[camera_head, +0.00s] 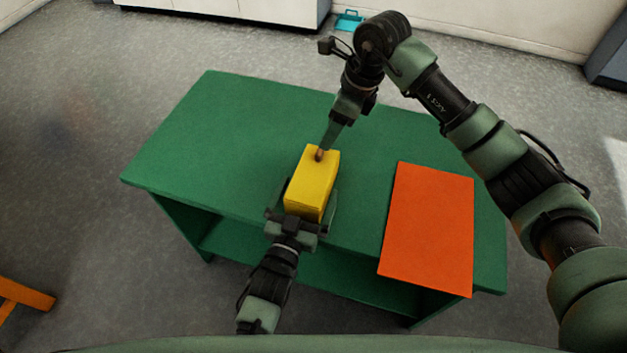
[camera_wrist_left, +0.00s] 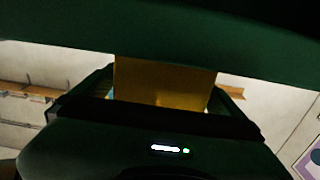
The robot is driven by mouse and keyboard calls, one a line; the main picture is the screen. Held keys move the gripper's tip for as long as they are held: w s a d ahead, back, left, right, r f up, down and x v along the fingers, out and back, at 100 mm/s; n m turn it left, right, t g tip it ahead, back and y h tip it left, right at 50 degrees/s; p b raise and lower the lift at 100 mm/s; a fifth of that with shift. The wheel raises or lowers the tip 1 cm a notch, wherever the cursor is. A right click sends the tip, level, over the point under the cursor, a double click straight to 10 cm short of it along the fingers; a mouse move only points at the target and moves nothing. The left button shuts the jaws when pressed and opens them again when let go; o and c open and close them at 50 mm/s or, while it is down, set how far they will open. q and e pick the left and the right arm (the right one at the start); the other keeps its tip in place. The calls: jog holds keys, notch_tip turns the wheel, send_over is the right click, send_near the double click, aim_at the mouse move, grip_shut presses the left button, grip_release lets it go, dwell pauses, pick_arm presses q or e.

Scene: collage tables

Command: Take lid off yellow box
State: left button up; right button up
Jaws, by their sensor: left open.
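The yellow box (camera_head: 312,187) stands on the green table (camera_head: 240,130) near its front edge. A small brown knob (camera_head: 319,155) shows at the far end of its top. I cannot make out a seam between lid and box. My left gripper (camera_head: 310,203) is open at the near end of the box, with a finger on either side. In the left wrist view the box (camera_wrist_left: 163,83) shows dark yellow between the fingers. My right gripper (camera_head: 325,146) reaches down from behind, its tip at the knob. Whether its jaws grip the knob cannot be told.
An orange-red sheet (camera_head: 430,230) lies flat on the right part of the table. My right arm passes above the table's right side. The left part of the tabletop is clear. An orange piece of furniture (camera_head: 22,295) stands at the lower left, apart from the table.

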aim_at(313, 172)
pick_arm(q)
jog(key=shift+x, duration=1.4)
jog(key=c, duration=2.1)
pick_arm(e)
jog(key=s+f+n+g+y, duration=0.1)
jog(key=f+y, duration=0.1)
jog(key=s+a+f+g+y, duration=0.1)
jog(key=s+f+y, duration=0.1)
jog(key=shift+s+a+f+n, duration=0.1)
jog(key=shift+s+a+n, duration=0.1)
jog(key=shift+n, duration=0.2)
jog(key=y, duration=0.1)
jog(key=s+f+y, duration=0.1)
jog(key=y, duration=0.2)
jog(key=shift+s+d+f+n+y, duration=0.15)
jog(key=shift+d+f+n+y, duration=0.15)
jog(key=shift+d+f+y, duration=0.1)
jog(key=w+d+f+m+t+y, duration=0.2)
jog(key=d+t+y, duration=0.35)
jog(key=d, duration=0.35)
jog(key=shift+t+h, duration=0.45)
jog(key=x, duration=1.1)
jog(key=shift+a+f, duration=0.25)
jog(key=shift+a, duration=0.1)
